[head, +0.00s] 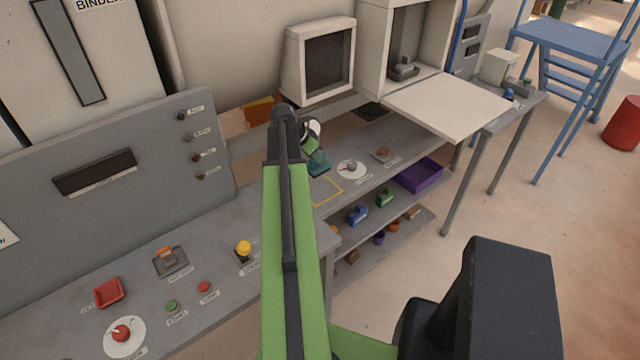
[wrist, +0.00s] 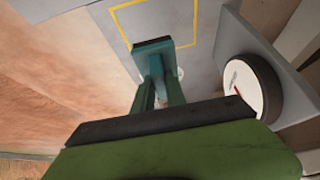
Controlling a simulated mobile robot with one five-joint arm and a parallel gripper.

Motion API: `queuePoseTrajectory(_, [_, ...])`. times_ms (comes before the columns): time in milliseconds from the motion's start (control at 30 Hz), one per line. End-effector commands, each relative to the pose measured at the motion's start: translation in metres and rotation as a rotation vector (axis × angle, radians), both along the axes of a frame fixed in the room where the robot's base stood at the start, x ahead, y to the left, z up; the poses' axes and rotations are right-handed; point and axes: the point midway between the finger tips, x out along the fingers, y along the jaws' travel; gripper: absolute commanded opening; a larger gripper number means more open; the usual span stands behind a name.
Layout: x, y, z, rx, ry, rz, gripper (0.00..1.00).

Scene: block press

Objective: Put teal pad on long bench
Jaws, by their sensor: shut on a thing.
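My gripper (head: 313,147) is shut on the teal pad (head: 318,168), over the grey bench top. In the wrist view the pad (wrist: 152,46) shows as a dark-topped teal piece at the tips of my gripper (wrist: 160,80), beside a yellow outlined square (wrist: 165,8). The same yellow outline (head: 341,192) is partly hidden by my arm in the head view. The grey bench (head: 372,172) runs along the wall. I cannot tell whether the pad touches the bench or hangs just above it.
A purple tray (head: 419,175) and blue and green blocks lie on a lower shelf. A control panel (head: 110,165) and buttons are at left.

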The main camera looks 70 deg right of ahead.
Motion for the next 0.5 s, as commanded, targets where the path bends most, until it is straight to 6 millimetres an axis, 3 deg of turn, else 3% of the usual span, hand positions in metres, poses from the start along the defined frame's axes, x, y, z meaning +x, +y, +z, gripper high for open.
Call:
queuePoseTrajectory(133, [0.004, -0.002, 0.000, -0.001, 0.000, 0.005, 0.00])
queuePoseTrajectory(333, [-0.008, -0.007, 0.001, -0.001, 0.000, -0.011, 0.00])
queuePoseTrajectory(500, [-0.042, -0.037, 0.013, 0.001, 0.000, -0.022, 0.00])
